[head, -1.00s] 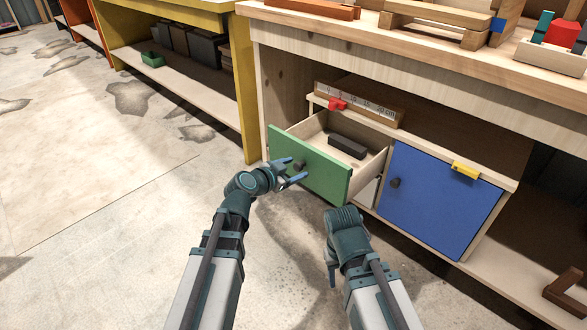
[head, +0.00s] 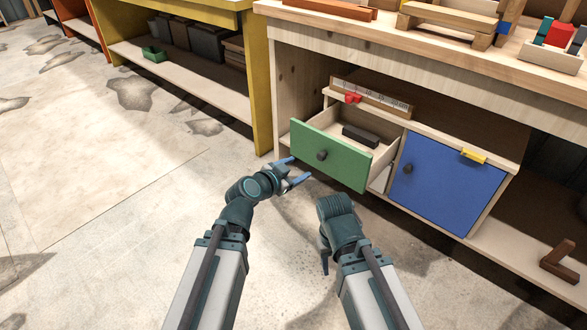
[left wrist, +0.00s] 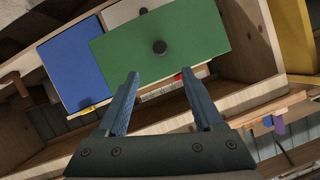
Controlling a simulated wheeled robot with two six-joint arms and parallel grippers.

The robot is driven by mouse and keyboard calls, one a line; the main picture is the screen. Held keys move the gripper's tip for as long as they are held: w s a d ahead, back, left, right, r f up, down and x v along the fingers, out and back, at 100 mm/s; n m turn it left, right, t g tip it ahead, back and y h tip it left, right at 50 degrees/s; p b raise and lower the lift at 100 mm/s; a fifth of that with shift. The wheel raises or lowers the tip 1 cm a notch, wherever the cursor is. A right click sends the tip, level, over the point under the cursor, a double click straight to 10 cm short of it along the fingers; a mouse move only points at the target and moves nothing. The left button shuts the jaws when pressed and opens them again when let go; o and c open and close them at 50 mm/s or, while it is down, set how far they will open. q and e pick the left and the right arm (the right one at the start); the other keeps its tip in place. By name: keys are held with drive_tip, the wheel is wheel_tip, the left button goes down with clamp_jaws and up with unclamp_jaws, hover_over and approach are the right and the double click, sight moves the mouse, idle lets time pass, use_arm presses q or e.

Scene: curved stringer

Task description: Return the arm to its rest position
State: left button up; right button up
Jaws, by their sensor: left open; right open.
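My left gripper (head: 295,173) is open and empty, in front of the lower left part of the green drawer front (head: 333,157) and apart from its dark knob (head: 322,155). In the left wrist view its two fingers (left wrist: 160,100) are spread, with the green drawer front (left wrist: 160,50) beyond them. The drawer is pulled out and holds a dark block (head: 361,136). My right gripper (head: 325,258) is open and lower, pointing down over the floor; its fingers are partly hidden by the wrist.
A blue door (head: 443,187) with a yellow piece on top is right of the drawer. The wooden workbench (head: 430,50) holds several wooden pieces. A yellow shelf unit (head: 262,85) stands to the left. The concrete floor (head: 110,200) at left is clear.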

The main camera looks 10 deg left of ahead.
idle(0.3)
use_arm(q)
drive_tip(key=s+d+f+n+g+y+p, duration=0.1)
drive_tip(key=s+d+f+g+y+p, duration=0.15)
drive_tip(key=s+g+p, duration=0.35)
drive_tip(key=s+d+f+n+g+y+p, duration=0.1)
drive_tip(key=s+d+f+g, duration=0.2)
drive_tip(key=s, duration=0.6)
drive_tip(key=s+a+r+n+g+y+p, duration=0.2)
drive_tip(key=s+a+n+g+y+p, duration=0.15)
drive_tip(key=s+a, duration=0.2)
wheel_tip(320, 180, up, 37)
drive_tip(key=p, duration=3.7)
drive_tip(key=shift+s+d+y, duration=0.15)
drive_tip(key=shift+s+y, duration=0.05)
drive_tip(key=shift+y, duration=0.1)
